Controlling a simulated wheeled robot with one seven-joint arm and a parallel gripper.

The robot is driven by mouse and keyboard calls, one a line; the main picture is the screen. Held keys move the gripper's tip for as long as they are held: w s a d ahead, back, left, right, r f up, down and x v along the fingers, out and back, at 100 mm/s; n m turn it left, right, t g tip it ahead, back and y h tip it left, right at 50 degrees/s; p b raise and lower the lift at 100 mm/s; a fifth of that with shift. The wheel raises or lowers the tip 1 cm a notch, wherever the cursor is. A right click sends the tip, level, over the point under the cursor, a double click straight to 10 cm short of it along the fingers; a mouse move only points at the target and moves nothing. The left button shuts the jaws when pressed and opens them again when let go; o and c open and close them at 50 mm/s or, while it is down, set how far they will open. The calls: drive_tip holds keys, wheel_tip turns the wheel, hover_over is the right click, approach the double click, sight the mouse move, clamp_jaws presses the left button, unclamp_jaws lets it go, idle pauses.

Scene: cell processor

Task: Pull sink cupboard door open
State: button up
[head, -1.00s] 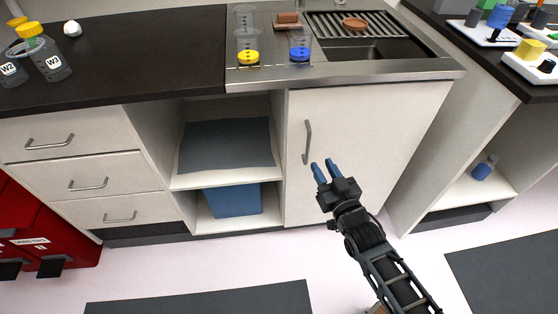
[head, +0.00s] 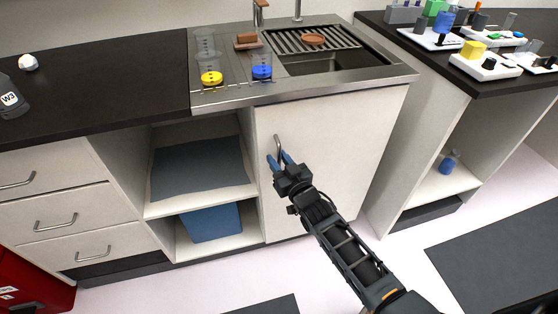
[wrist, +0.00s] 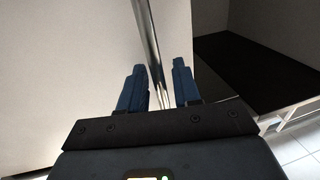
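The sink cupboard door (head: 335,160) is a plain white panel under the steel sink, and it is closed. Its metal bar handle (head: 278,147) stands upright near the door's left edge. My gripper (head: 280,160) is at the lower part of the handle, with its blue fingers apart. In the wrist view the handle (wrist: 152,45) runs between the two open fingers of my gripper (wrist: 160,88), and a gap shows on the right side. I cannot tell whether either finger touches the handle.
Left of the door is an open shelf with a blue bin (head: 210,222), then several drawers (head: 60,220). The sink top (head: 235,97) holds beakers with yellow and blue contents. A bench (head: 480,90) stands to the right. The floor before the door is clear apart from dark mats (head: 500,250).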

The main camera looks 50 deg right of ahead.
clamp_jaws()
idle(0.5)
